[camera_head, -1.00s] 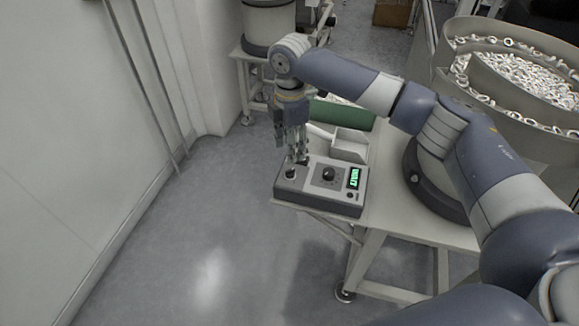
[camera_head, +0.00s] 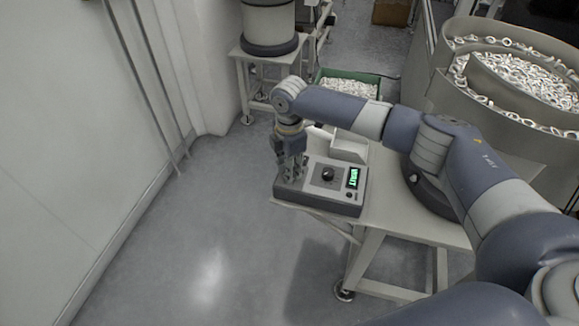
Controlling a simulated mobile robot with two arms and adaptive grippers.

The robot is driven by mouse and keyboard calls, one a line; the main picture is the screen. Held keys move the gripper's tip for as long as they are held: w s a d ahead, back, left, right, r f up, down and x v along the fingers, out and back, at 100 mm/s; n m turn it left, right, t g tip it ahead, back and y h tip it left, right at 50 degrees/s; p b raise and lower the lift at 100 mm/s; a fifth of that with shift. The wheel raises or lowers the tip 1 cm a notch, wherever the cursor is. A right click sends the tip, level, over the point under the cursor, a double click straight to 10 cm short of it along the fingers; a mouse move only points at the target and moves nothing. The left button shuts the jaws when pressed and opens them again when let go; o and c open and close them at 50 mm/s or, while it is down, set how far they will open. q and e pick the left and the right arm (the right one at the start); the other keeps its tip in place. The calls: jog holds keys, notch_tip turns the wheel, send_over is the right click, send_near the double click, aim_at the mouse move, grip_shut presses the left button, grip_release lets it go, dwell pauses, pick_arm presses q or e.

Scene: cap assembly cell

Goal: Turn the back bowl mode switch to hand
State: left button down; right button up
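A grey control box (camera_head: 315,199) sits on the front left corner of a pale table (camera_head: 400,213). Its top has a black round knob (camera_head: 328,174) in the middle and a green lit display (camera_head: 353,178) at the right that seems to read WAIT. A small dark button (camera_head: 349,194) is below the display. My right gripper (camera_head: 291,179) points down at the left end of the box and covers the switch there. I cannot tell whether its fingers touch or grip that switch. My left gripper is not in view.
A pale tray (camera_head: 349,147) stands behind the box. A green bin (camera_head: 345,77) of white rings is farther back. A large bowl (camera_head: 540,150) of white rings stands at the right, and a second bowl (camera_head: 269,25) at the back. The floor at left is clear.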

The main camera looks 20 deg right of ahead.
grip_shut()
jog(key=shift+a+r+m+p, duration=0.1)
jog(key=shift+r+m+p, duration=0.1)
jog(key=shift+m+p, duration=0.6)
jog(key=m+p, duration=0.4)
jog(key=p, duration=0.2)
jog(key=shift+s+m, duration=0.1)
jog(key=shift+m, duration=0.2)
jog(key=shift+m+p, duration=0.85)
jog(key=shift+m, duration=0.05)
jog(key=m+p, duration=0.4)
jog(key=m, duration=0.1)
jog(key=shift+f+m+p, duration=0.1)
jog(key=shift+m+p, duration=1)
jog(key=shift+m, duration=1.3)
